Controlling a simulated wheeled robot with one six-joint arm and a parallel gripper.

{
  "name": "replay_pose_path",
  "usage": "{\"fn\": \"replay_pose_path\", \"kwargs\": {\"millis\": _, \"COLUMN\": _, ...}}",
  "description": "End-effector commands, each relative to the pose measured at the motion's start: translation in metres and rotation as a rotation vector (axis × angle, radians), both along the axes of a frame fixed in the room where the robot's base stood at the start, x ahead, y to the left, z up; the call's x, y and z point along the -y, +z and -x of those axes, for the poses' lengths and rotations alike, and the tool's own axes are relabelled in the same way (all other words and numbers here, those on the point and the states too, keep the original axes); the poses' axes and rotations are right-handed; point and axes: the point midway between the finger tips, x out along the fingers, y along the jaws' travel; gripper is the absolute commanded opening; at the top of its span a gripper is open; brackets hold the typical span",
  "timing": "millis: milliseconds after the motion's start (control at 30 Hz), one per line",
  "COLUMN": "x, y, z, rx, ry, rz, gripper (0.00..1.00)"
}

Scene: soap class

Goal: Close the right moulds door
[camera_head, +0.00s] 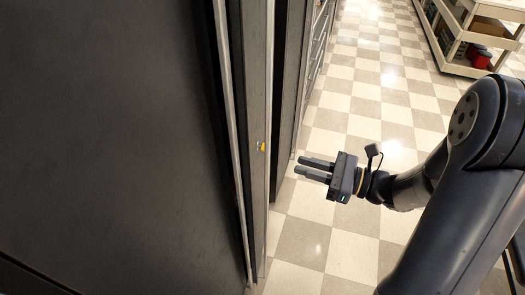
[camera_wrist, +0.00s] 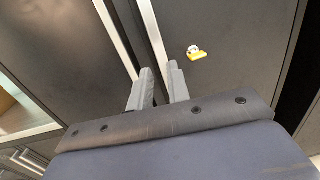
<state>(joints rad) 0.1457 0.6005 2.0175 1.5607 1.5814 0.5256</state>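A dark cabinet front fills the left of the head view, with a large dark panel (camera_head: 110,130) and pale upright edge strips. A small yellow-and-white tag (camera_head: 261,146) sits on a narrow face beside these strips; the tag also shows in the wrist view (camera_wrist: 196,52) on a dark door panel (camera_wrist: 245,75). I cannot tell for sure which panel is the right moulds door. My gripper (camera_head: 299,167) is to the right of the tag, pointing left at the cabinet. Its two fingers are apart with nothing between them. In the wrist view the gripper (camera_wrist: 159,66) faces the pale edge strips; contact is not visible.
A wheeled wooden shelf cart (camera_head: 462,68) with a red item (camera_head: 482,60) stands at the top right. The checkered floor (camera_head: 365,100) between it and the cabinet is clear. A lit opening with a pale ledge (camera_wrist: 25,128) shows at the wrist view's left.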

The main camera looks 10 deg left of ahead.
Motion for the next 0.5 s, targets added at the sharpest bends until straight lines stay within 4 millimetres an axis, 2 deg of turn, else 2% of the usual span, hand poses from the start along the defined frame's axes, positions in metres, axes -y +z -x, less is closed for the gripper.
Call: {"fn": "replay_pose_path", "kwargs": {"millis": 500, "x": -0.077, "y": 0.001, "z": -0.007, "rx": -0.002, "ry": 0.007, "rz": 0.005, "gripper": 0.17}}
